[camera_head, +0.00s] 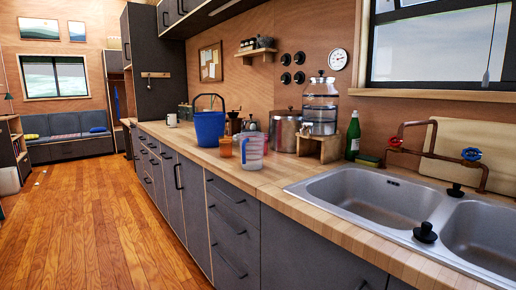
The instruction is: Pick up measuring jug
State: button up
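The measuring jug (251,152) stands upright on the wooden counter, near its front edge. It is clear, with coloured markings on its side. An orange cup (225,147) stands just to its left, and a blue bucket (209,128) stands behind that cup. A large metal pot (285,131) stands behind the jug to the right. My gripper is not in view.
A glass dispenser (320,105) sits on a wooden stand right of the jug. A green bottle (353,136) and a double sink (375,198) lie further right. Dark drawers (232,196) front the counter (262,181).

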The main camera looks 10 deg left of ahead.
aim_at(252, 144)
jog(key=i+u, duration=0.1)
jog(key=i, duration=0.45)
jog(key=i+l+u, duration=0.15)
jog(key=i, duration=0.4)
jog(key=i+l+u, duration=0.1)
jog(key=i, duration=0.45)
